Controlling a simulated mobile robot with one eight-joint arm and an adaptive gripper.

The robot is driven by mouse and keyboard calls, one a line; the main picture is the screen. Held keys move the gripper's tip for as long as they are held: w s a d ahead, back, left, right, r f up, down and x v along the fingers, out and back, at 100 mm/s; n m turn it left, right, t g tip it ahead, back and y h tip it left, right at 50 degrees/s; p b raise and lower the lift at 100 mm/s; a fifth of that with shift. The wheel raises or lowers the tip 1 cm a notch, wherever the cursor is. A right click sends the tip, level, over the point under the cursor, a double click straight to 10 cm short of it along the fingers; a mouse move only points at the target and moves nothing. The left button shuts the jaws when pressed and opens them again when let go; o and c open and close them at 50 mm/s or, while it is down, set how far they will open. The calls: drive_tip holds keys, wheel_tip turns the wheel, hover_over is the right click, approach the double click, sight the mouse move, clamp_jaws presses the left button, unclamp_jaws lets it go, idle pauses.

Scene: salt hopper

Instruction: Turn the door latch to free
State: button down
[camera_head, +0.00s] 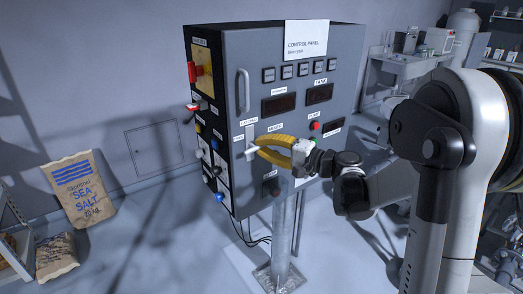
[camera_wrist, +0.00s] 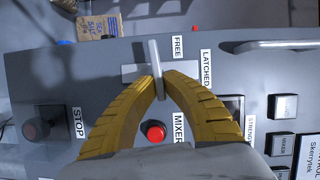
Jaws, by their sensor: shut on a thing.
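The door latch is a pale lever (camera_wrist: 154,60) on a light plate (camera_wrist: 132,73) on the cabinet front. In the wrist view the lever stands across the plate, its upper end beside the FREE label (camera_wrist: 178,47); the LATCHED label (camera_wrist: 206,68) is farther right. The fingers hide part of the lever.
The grey control cabinet (camera_head: 290,100) stands on a post. Its door handle (camera_head: 243,92) is above the latch. A red mixer button (camera_wrist: 155,132) and a dark STOP knob (camera_wrist: 37,128) are close by. A sea salt sack (camera_head: 79,190) leans against the wall at left.

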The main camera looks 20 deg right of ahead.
drive_tip(key=shift+f+m+y+b, duration=0.2)
drive_tip(key=shift+m+y+b, duration=0.1)
drive_tip(key=shift+m, duration=0.3)
drive_tip(key=c, duration=1.5)
unclamp_jaws()
drive_tip(key=v, duration=1.2)
drive_tip(key=shift+s+f, duration=0.1)
drive_tip(key=shift+a, duration=0.1)
